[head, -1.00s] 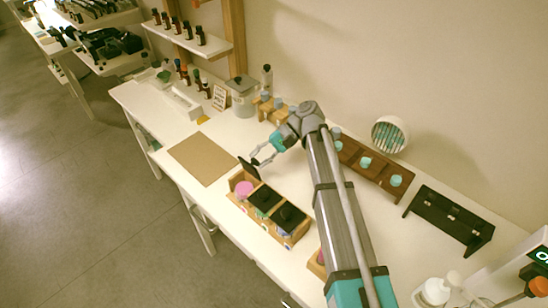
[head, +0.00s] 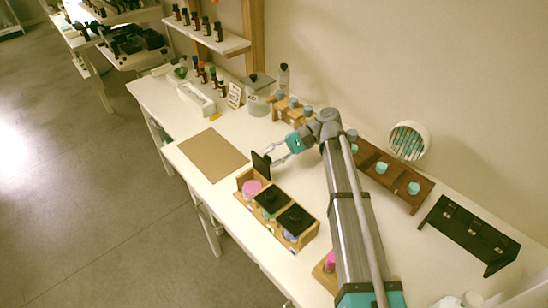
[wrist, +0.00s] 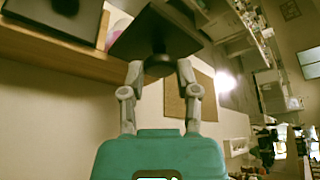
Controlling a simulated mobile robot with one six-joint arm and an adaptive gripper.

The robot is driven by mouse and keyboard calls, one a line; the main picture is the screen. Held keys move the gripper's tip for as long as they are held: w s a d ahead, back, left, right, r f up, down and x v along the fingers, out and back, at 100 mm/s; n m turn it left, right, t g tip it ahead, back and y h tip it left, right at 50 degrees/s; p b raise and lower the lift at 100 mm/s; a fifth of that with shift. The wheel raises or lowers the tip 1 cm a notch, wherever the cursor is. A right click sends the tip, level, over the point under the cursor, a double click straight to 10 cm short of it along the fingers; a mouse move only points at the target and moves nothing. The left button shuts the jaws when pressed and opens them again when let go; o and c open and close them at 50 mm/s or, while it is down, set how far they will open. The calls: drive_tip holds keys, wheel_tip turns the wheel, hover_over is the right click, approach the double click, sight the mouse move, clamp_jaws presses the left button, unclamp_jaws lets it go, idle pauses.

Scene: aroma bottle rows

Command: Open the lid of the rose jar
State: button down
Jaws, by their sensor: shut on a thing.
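A wooden box (head: 243,183) with several compartments stands near the table's front edge. Its left compartment holds a pink jar (head: 251,188), seen from above, with its black lid (head: 262,164) standing raised beside it. The other two black lids (head: 272,200) lie flat. My gripper (head: 271,156) is at the raised lid, on its far side. In the wrist view my gripper (wrist: 158,68) is shut on the dark knob of the black lid (wrist: 155,32), which is tilted. A sliver of pink shows behind the lid. No label is readable.
A brown mat (head: 213,157) lies on the white table left of the box. A brown rack with pale blue cups (head: 414,188) and a black rack (head: 469,235) stand to the right. A grey canister (head: 259,95) stands behind.

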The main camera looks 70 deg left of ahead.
drive_tip(key=shift+d+f, duration=0.1)
drive_tip(key=shift+c, duration=1.7)
unclamp_jaws()
